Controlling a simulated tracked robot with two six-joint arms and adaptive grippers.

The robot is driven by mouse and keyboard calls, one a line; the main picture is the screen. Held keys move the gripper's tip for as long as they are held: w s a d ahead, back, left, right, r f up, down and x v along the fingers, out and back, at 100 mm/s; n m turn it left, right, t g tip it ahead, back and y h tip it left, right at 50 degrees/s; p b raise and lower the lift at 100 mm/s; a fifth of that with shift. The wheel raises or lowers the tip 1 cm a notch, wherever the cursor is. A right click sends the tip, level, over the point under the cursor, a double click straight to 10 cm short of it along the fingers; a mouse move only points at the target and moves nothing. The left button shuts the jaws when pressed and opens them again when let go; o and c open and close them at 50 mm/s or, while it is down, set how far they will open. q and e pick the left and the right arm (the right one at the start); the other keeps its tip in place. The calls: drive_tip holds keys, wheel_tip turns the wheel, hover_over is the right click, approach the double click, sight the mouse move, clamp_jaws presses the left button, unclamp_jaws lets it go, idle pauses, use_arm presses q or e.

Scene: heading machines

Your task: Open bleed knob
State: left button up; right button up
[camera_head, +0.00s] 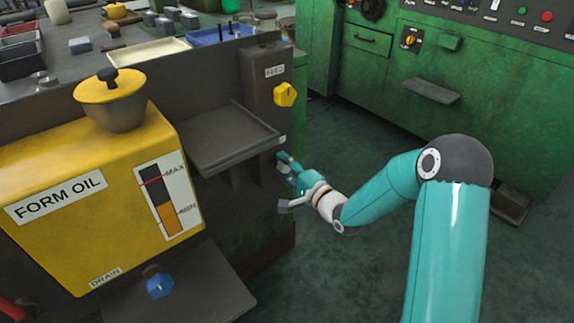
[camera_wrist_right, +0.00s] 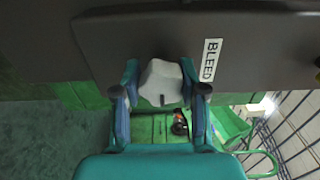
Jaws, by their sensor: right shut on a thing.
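The bleed knob (camera_wrist_right: 160,83) is a pale grey, lobed knob on the dark panel in the right wrist view. A white label reading BLEED (camera_wrist_right: 210,60) is beside it. My right gripper (camera_head: 286,163) reaches the side of the dark machine, below the small shelf, in the head view. In the wrist view its two fingers lie on either side of the knob, shut on it. In the head view the knob is hidden by the gripper and the machine's edge. My left gripper is not in view.
A dark shelf (camera_head: 225,142) juts out just above my right gripper. A yellow knob (camera_head: 285,94) is higher on the panel. A yellow FORM OIL tank (camera_head: 95,200) and a blue drain knob (camera_head: 160,286) are at left. Open floor (camera_head: 350,130) lies before the green machine (camera_head: 480,75).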

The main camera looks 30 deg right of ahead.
drive_tip(key=shift+d+f, duration=0.2)
drive_tip(key=shift+d, duration=0.05)
drive_tip(key=o, duration=1)
drive_tip(key=shift+o, duration=0.7)
drive_tip(key=shift+a, duration=0.1)
drive_tip(key=shift+s+r, duration=0.1)
drive_tip(key=s, duration=1.1)
drive_tip(key=shift+s+d, duration=0.4)
drive_tip(key=shift+d, duration=0.05)
